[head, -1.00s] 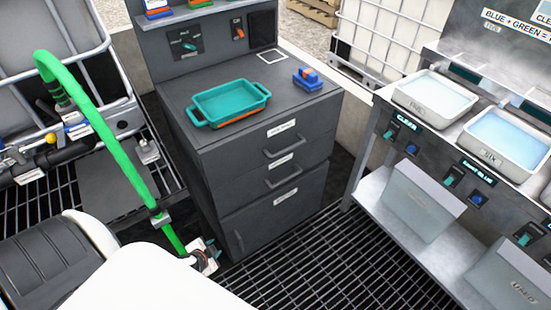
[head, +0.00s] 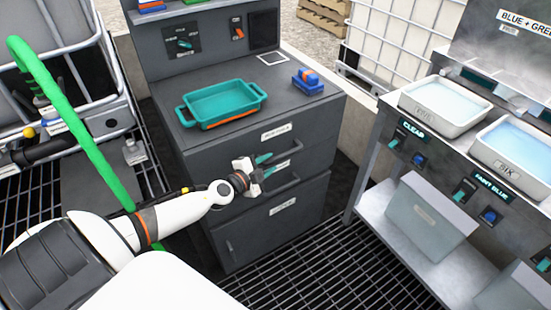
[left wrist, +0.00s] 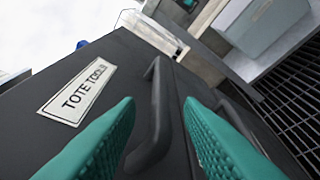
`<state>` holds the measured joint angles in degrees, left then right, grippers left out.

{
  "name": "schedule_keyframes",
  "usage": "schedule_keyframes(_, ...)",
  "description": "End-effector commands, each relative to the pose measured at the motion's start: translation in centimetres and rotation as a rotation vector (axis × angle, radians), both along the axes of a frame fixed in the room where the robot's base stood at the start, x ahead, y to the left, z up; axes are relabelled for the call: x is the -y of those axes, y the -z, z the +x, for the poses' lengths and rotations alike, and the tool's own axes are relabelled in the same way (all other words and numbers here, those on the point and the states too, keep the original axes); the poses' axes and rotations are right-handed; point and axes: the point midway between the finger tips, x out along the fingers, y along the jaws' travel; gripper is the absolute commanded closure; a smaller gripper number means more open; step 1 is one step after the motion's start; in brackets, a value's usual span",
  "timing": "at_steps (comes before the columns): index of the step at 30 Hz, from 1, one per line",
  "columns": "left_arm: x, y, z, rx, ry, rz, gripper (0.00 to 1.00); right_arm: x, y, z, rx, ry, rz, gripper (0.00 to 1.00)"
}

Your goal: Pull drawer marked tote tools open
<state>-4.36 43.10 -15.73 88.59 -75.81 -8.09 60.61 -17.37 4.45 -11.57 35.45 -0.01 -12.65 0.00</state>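The dark grey drawer labelled TOTE TOOLS (left wrist: 78,92) is the top one of the cabinet, and its front (head: 232,152) looks flush with the cabinet. Its bar handle (left wrist: 155,115) shows upright in the left wrist view, right of the label, and in the head view (head: 290,153). My left gripper (head: 267,165) is in front of the handle. Its two teal fingers (left wrist: 160,135) are spread, one on each side of the handle in the left wrist view. I cannot tell whether they touch it. My right gripper is not in view.
A second drawer's handle (head: 287,184) lies just below. A teal tray (head: 222,103) and a blue-orange block (head: 308,80) stand on the cabinet top. A bench with white basins (head: 442,102) is at right, and a green hose (head: 80,130) is at left. Grating floor lies between.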

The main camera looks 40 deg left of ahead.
Motion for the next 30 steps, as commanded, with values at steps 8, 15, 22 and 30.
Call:
schedule_keyframes(8,0.3,0.9,3.5,0.000,0.000,-0.002,0.66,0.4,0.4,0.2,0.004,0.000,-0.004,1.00)
schedule_keyframes(15,0.3,0.9,4.1,-0.001,0.000,-0.001,0.66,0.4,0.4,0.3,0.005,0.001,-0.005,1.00)
schedule_keyframes(22,0.3,0.9,4.1,-0.001,0.000,-0.001,0.80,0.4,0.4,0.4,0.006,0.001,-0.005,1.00)
schedule_keyframes(30,0.3,0.9,4.0,-0.001,0.000,-0.001,1.00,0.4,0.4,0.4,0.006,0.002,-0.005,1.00)
